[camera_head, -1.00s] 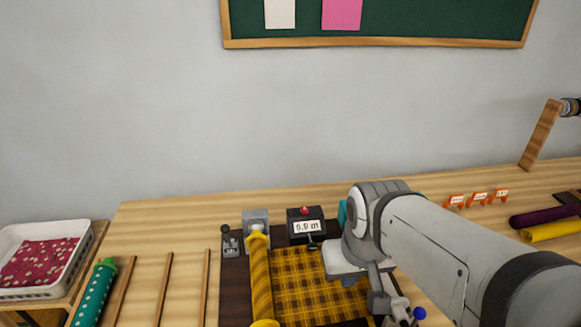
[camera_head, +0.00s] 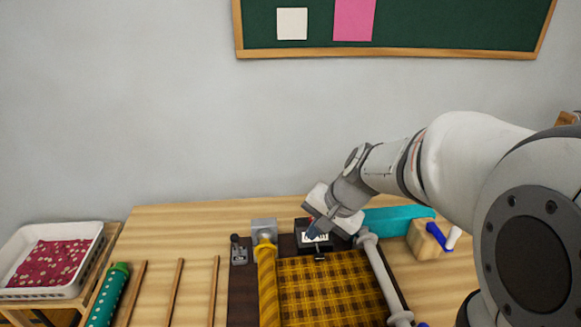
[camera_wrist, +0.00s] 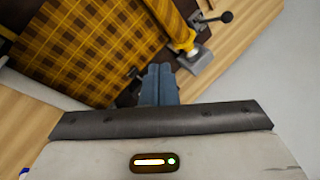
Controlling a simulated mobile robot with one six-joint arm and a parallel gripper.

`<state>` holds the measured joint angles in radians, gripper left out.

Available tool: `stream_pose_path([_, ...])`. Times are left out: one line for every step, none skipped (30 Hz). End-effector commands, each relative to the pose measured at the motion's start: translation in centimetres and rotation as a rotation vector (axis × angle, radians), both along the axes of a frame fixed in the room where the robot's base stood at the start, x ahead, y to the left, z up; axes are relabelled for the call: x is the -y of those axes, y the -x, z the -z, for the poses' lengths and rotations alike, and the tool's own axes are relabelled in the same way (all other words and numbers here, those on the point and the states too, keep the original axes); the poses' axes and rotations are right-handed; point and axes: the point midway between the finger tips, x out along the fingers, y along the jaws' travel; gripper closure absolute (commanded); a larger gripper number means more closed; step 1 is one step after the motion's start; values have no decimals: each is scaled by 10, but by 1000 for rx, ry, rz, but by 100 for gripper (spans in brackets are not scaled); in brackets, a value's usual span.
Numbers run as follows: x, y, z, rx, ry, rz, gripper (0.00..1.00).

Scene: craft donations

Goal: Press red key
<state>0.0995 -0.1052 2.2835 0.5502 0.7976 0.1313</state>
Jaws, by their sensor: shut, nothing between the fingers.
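The dark meter box (camera_head: 301,241) with a white display stands at the back of the dark cloth-measuring board. A small bit of the red key (camera_head: 310,219) shows on top of it, mostly covered by my gripper. My gripper (camera_head: 312,231) is shut and empty, with its blue-grey fingertips pointing down in front of the box and overlapping the display. Whether the fingertips touch the box or key cannot be told. In the wrist view the shut fingers (camera_wrist: 158,78) point at the board's edge, and the red key is not visible there.
Yellow plaid cloth (camera_head: 325,290) lies on the board beside a yellow roll (camera_head: 267,285). A small lever (camera_head: 238,250) stands at left, a grey roller (camera_head: 383,275) at right. A white basket (camera_head: 88,270) is far left.

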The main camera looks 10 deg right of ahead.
Motion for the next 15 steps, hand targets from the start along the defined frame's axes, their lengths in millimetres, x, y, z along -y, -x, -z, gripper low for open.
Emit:
stream_pose_path([0, -21, -3, -18, -58, 77, 100])
stream_pose_path([0, -33, -2, -27, -95, 127, 100])
stream_pose_path([1, -49, -1, -38, -145, 193, 100])
stream_pose_path([2, -62, -1, -45, -181, 244, 100])
stream_pose_path([4, -74, 1, -55, -215, 295, 100])
stream_pose_path([6, -90, 2, -64, -261, 362, 100])
stream_pose_path([9, -101, 4, -74, -295, 412, 100])
stream_pose_path([12, -113, 7, -81, -327, 460, 100])
stream_pose_path([16, -127, 10, -90, -368, 525, 100])
stream_pose_path([19, -137, 13, -100, -397, 571, 100])
stream_pose_path([23, -147, 16, -106, -424, 614, 100])
stream_pose_path([28, -158, 20, -115, -458, 670, 100])
stream_pose_path([32, -166, 23, -121, -481, 708, 100])
stream_pose_path([35, -173, 25, -126, -502, 741, 100])
stream_pose_path([39, -181, 28, -133, -525, 781, 100])
